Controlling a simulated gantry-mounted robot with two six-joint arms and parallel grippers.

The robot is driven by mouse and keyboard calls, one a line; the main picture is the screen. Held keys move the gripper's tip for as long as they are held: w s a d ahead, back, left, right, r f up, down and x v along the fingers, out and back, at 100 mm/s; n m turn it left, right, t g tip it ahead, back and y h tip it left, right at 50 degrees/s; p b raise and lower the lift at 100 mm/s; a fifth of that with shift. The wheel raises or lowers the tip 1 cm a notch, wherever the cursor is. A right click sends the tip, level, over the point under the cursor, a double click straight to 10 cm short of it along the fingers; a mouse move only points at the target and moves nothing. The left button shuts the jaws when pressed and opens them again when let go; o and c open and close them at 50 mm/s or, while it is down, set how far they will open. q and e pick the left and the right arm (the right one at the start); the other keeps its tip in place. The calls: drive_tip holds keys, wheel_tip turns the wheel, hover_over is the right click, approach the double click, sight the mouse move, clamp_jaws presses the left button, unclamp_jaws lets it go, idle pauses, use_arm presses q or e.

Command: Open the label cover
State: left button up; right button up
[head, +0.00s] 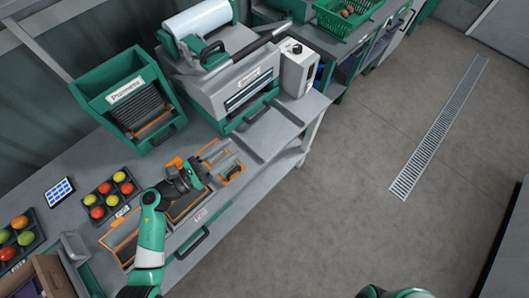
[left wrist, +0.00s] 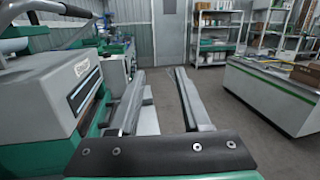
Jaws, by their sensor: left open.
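The grey and green wrapping and labelling machine (head: 232,85) stands on the bench, with a white film roll on top and a black handle (head: 212,52) on its upper part. It also shows at the left of the left wrist view (left wrist: 60,85). A light grey box with a dark knob (head: 298,68) stands at its right end. I cannot tell for sure which part is the label cover. My left gripper (head: 228,156) is open and empty, in front of the machine and apart from it. Its two fingers (left wrist: 160,82) point forward with nothing between them. My right gripper is out of view.
An orange-edged tray area (head: 121,236) lies under my left arm. A tomato tray (head: 124,205) and a blue keypad (head: 59,191) are to the left. A green hopper (head: 98,88) stands behind. The floor (head: 350,170) at the right is clear.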

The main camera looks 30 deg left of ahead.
use_arm(q)
wheel_tip(320, 180, down, 10)
drive_tip(key=s+a+n+y+b, duration=0.1)
drive_tip(key=s+n+y+b, duration=0.1)
drive_tip(key=n+y+b, duration=0.1)
drive_tip(key=n+b, duration=0.1)
drive_tip(key=b, duration=0.4)
approach(237, 167)
drive_tip(key=w, duration=0.1)
drive_tip(key=w+f, duration=0.1)
drive_tip(key=shift+w+d+f, duration=0.1)
drive_tip(key=shift+w+d, duration=0.2)
drive_tip(key=shift+d, duration=0.1)
drive_tip(key=x, duration=0.7)
drive_tip(key=shift+w+r, duration=0.3)
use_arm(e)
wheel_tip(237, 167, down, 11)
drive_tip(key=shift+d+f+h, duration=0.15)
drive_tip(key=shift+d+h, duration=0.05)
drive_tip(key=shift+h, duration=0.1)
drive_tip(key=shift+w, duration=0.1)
use_arm(q)
clamp_jaws()
